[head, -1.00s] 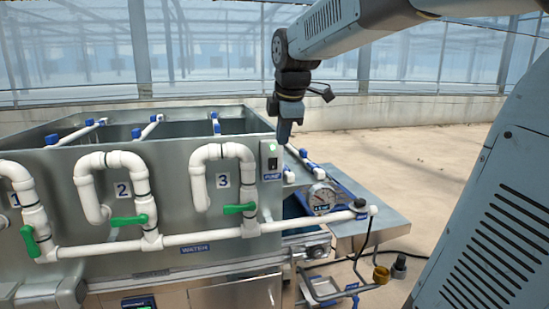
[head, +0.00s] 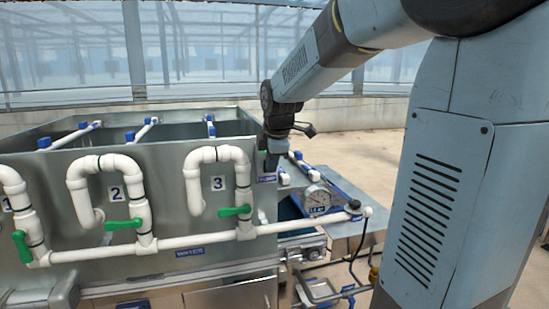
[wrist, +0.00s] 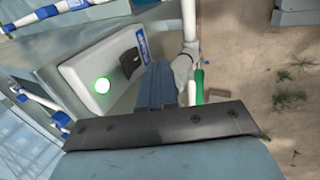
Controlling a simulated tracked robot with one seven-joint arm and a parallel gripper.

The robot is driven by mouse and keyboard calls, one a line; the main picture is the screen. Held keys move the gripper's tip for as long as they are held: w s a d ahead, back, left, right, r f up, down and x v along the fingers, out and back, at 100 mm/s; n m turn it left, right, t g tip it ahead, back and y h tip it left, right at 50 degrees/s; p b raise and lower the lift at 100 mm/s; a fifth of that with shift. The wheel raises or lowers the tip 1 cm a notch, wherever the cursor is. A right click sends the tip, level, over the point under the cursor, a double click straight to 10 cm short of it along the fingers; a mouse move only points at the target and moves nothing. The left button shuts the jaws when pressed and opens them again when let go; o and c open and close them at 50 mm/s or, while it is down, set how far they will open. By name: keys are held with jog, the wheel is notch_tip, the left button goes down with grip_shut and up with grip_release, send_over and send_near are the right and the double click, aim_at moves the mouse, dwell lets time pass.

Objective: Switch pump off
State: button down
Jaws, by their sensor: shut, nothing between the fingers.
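The pump switch is a pale plate (wrist: 88,76) on the tank's end of the front wall. In the wrist view it carries a glowing green lamp (wrist: 102,85) and a dark rocker (wrist: 130,62), with a blue PUMP label (wrist: 142,46) beyond them. My gripper (wrist: 158,72) is shut and empty, its fingertips just beside the rocker; I cannot tell whether they touch it. In the head view my gripper (head: 271,166) is in front of the switch and hides most of it. The blue label (head: 266,179) shows just below.
White water pipes (head: 205,238) with green valve handles (head: 236,211) run along the tank front (head: 170,190). A pressure gauge (head: 317,199) and a bench (head: 350,222) stand right of the switch. Open floor lies beyond.

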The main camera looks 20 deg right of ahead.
jog(key=shift+w+r, duration=0.15)
jog(key=shift+w, duration=1.15)
jog(key=shift+w+d+r, duration=0.1)
jog(key=shift+w, duration=0.2)
jog(key=shift+r, duration=0.1)
jog(key=shift+r, duration=0.75)
